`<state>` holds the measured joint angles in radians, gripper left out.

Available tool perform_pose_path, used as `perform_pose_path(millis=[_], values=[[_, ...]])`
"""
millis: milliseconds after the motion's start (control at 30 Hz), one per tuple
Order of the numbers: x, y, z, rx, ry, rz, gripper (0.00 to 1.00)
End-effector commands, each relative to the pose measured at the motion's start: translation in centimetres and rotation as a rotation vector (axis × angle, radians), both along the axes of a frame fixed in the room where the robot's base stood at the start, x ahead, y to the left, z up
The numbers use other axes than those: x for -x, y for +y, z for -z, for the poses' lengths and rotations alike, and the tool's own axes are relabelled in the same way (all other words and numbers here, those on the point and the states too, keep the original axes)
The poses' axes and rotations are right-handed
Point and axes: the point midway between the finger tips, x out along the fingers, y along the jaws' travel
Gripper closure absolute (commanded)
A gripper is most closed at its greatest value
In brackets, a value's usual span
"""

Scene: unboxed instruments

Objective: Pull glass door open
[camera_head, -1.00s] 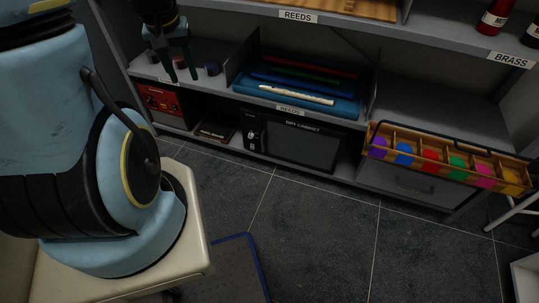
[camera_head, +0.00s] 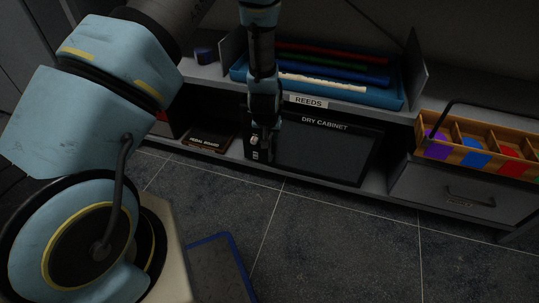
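The dry cabinet (camera_head: 324,125) stands on the low shelf and carries a "DRY CABINET" label. Its dark glass door (camera_head: 330,156) faces forward and looks closed. My gripper (camera_head: 264,146) points down in front of the cabinet's left part, beside the left edge of the glass. It covers part of the control panel there. Its fingers are small and dark, so I cannot tell whether they are open or whether they touch the door. No door handle shows clearly.
A blue tray (camera_head: 394,101) of coloured rods lies on the shelf above. A wooden divided box (camera_head: 465,155) sits on a grey drawer unit (camera_head: 470,197) at right. A small board (camera_head: 208,138) lies left of the cabinet.

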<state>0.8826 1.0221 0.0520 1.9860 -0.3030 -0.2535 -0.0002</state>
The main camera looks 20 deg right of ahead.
Motion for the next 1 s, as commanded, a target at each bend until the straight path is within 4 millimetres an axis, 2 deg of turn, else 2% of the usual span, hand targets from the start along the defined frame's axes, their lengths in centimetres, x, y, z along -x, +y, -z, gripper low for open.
perform_pose_path(millis=[500, 700, 1000], values=[[-2.8, -1.6, 8.0, 0.000, 0.002, -0.002, 0.55], [-3.3, -1.9, 9.3, 0.000, 0.001, -0.002, 0.55], [-3.4, -2.0, 9.4, 0.000, 0.002, -0.002, 0.55]])
